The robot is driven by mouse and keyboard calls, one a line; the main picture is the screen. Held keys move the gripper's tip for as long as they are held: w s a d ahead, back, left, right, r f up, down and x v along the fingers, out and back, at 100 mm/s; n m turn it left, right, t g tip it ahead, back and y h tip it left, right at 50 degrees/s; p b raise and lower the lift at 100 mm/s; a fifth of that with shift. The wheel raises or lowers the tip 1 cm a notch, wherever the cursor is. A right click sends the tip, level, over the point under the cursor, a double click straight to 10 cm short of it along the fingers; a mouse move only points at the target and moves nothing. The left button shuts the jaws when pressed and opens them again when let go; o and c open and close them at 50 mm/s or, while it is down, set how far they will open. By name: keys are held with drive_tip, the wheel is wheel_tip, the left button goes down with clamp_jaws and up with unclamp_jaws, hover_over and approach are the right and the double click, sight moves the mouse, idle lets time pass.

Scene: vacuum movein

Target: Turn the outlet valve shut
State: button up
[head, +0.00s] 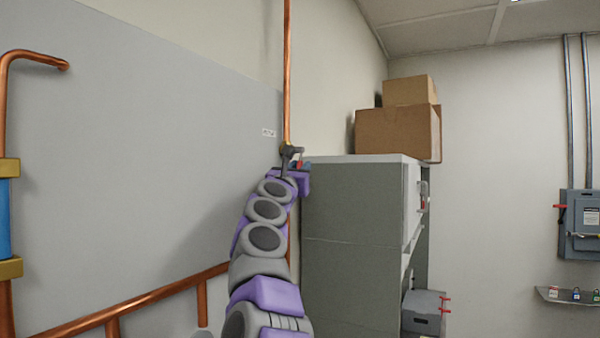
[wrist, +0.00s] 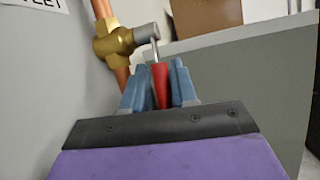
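The outlet valve is a brass body (wrist: 115,43) on a vertical copper pipe, with a silver stem and a red lever handle (wrist: 160,86). The handle hangs down from the stem, roughly along the pipe. My gripper (wrist: 157,85) has its blue fingers on both sides of the handle, close against it, and looks shut on it. In the head view the valve (head: 289,151) is small, at the end of my outstretched arm, with my gripper (head: 299,166) at it. The handle's lower end is hidden between the fingers.
A tall grey cabinet (head: 350,210) stands just right of my gripper, with cardboard boxes (head: 398,132) on top. A grey panel (head: 150,150) backs the pipes on the left. A horizontal copper pipe (head: 150,296) runs low. An electrical box (head: 581,220) hangs far right.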

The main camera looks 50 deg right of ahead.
drive_tip(key=f+b+v, duration=0.2)
drive_tip(key=b+v, duration=0.6)
drive_tip(key=v, duration=0.1)
drive_tip(key=d+f+b+v, duration=0.1)
drive_tip(key=b+v, duration=0.8)
drive_tip(key=v, duration=0.1)
drive_tip(key=shift+f, duration=0.45)
idle(1.1)
drive_tip(key=shift+w+d, duration=0.15)
idle(0.4)
drive_tip(key=v, duration=1.7)
drive_tip(key=shift+a+p, duration=0.25)
drive_tip(key=shift+p, duration=0.1)
drive_tip(key=shift+f, duration=0.1)
